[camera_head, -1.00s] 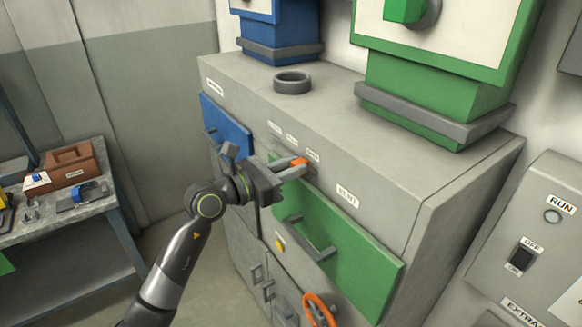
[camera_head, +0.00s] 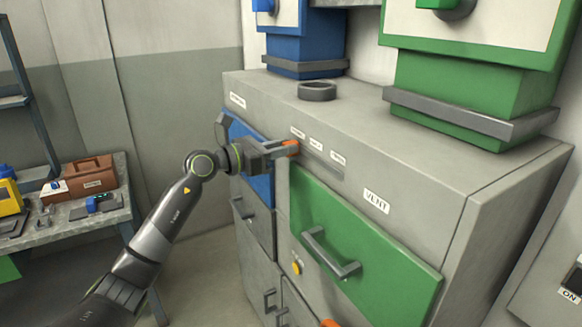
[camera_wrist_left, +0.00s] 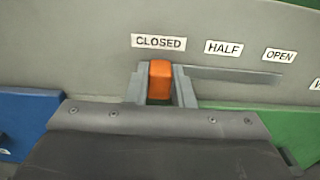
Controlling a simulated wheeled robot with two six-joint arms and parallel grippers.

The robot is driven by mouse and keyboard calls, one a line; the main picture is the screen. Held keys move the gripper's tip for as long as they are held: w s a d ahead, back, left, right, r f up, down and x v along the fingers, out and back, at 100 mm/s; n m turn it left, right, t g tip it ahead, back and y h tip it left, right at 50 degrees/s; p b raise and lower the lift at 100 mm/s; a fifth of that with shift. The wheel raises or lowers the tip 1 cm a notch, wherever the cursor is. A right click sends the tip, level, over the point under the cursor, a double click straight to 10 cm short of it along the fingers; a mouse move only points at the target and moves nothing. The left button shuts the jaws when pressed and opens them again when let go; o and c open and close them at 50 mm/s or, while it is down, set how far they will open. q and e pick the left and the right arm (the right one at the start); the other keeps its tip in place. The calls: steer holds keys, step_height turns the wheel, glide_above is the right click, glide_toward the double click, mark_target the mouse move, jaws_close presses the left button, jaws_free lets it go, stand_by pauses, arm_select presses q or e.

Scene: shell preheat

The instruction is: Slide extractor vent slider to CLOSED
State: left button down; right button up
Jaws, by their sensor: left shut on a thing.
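The orange extractor vent slider (camera_wrist_left: 160,80) sits at the left end of its slot, under the CLOSED label (camera_wrist_left: 159,42) in the left wrist view. The HALF label (camera_wrist_left: 224,47) and OPEN label (camera_wrist_left: 279,55) are to its right, above the bare part of the slot (camera_wrist_left: 235,75). My left gripper (camera_head: 284,149) is shut on the slider, with one finger on each side of it. In the head view the slider (camera_head: 292,148) shows at the fingertips. My right gripper is not in view.
The grey cabinet (camera_head: 420,185) has a green door (camera_head: 365,245) and a blue door (camera_head: 262,185) below the slot. A VENT label (camera_head: 376,201) is to the slot's right. A workbench (camera_head: 125,205) with a brown toolbox (camera_head: 90,176) stands at the left.

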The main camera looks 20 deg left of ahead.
arm_select(q)
steer(key=shift+w+a, duration=0.15)
steer(key=shift+a, duration=0.1)
steer(key=c, duration=1.5)
jaws_free()
steer(key=shift+o, duration=1.3)
steer(key=shift+w+a, duration=0.1)
steer(key=shift+a, duration=0.05)
steer(key=b+v, duration=1.7)
